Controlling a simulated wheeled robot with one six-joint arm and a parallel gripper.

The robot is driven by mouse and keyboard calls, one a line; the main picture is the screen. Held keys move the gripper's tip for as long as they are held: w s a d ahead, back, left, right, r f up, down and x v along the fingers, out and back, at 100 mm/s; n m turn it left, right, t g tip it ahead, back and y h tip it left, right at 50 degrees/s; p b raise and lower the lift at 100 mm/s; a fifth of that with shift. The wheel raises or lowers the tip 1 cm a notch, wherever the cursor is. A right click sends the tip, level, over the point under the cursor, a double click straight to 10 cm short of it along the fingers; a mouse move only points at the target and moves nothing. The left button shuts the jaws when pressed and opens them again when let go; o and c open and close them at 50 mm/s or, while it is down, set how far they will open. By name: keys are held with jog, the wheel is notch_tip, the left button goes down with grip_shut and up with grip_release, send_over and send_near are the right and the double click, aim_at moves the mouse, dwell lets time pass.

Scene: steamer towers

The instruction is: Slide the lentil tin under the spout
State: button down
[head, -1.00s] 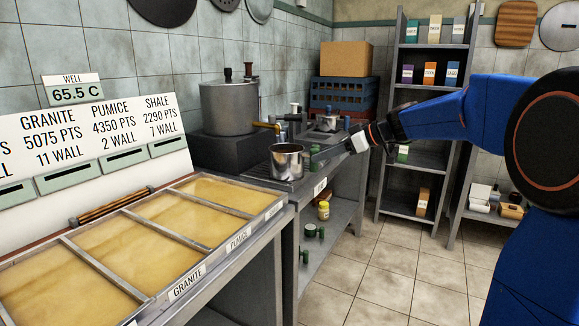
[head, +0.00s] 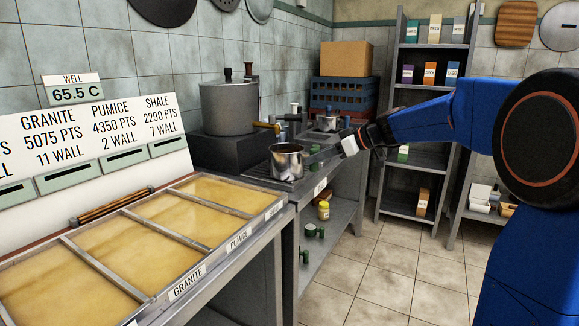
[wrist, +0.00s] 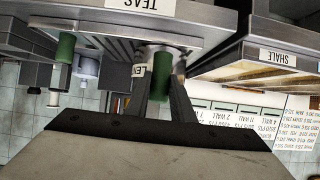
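In the head view a silver metal vessel (head: 286,161) stands upright on the drip grate; I cannot read a label on it. In the upside-down wrist view a small green cylinder (wrist: 164,65) shows between my fingers, in front of a silver surface. A white label starting "LE" (wrist: 138,70) sits beside the left finger; I cannot tell for sure which object carries it. My gripper (wrist: 164,88) has its fingers apart, with a gap between them; contact is not clear. In the head view its tips are hard to make out, right of the vessel. A brass spout (head: 266,126) is behind the vessel.
A large lidded pot (head: 230,105) stands on a dark block behind the grate. Framed yellow wells (head: 150,290) lie to the left. Open floor lies right of the counter.

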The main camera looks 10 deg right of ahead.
jog(key=shift+w, duration=0.15)
jog(key=shift+w+a, duration=0.2)
jog(key=shift+w, duration=1.15)
jog(key=shift+w+a, duration=0.25)
jog(key=shift+w, duration=1.1)
jog(key=shift+w+a, duration=0.2)
jog(key=shift+w, duration=1.15)
jog(key=shift+w+d, duration=0.4)
jog(key=shift+w, duration=0.2)
jog(key=c, duration=1.5)
grip_release()
jog(key=shift+d, duration=0.1)
